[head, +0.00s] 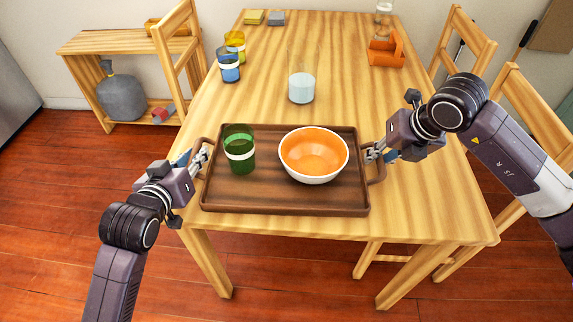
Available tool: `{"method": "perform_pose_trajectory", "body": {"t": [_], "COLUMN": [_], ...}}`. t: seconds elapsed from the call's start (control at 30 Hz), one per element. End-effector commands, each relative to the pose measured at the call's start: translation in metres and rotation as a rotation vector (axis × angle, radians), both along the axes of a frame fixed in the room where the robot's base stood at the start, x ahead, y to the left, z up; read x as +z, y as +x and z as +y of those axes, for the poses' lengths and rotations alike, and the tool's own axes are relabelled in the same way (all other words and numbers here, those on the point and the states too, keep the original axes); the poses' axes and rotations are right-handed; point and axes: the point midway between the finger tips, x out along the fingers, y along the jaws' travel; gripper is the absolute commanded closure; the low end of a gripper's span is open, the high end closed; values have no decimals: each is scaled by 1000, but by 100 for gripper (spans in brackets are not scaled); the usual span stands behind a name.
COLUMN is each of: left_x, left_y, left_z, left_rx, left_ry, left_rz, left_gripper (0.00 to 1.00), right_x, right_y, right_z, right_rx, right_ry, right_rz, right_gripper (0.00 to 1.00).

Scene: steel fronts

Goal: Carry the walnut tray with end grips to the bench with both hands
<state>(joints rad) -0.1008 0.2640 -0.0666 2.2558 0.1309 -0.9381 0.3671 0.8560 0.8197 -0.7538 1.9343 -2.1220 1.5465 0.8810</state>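The walnut tray (270,200) lies level on the wooden table, near its front edge. It bears a green cup with a white band (240,160) and a white bowl with an orange inside (314,158); both stand upright. My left gripper (201,158) is at the tray's left end grip, its fingers overlapping it. My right gripper (372,152) is at the right end grip in the same way. Whether the fingers are closed on the grips is too small to tell. A low wooden bench (95,42) with a lower shelf stands at the back left by the wall.
On the table (420,205) stand a glass (302,88), blue (229,72) and yellow (235,42) cups, and an orange holder (385,52). More chairs (535,110) line the right. Floor at left is clear.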

Motion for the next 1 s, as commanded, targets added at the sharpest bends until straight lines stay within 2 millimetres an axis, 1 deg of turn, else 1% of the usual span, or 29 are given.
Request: {"method": "perform_pose_trajectory", "body": {"t": [0.37,0.53,1.0], "left_x": [-1,-1,-1], "left_y": [2,2,2], "left_z": [0,0,0], "left_rx": [-1,-1,0], "left_ry": [0,0,0], "left_rz": [0,0,0], "left_gripper": [81,100,100], "right_x": [-2,-2,-2], "right_y": [1,1,1], "right_z": [0,0,0], "right_rx": [0,0,0], "right_ry": [0,0,0], "right_rz": [0,0,0], "right_gripper": [81,100,100]}}
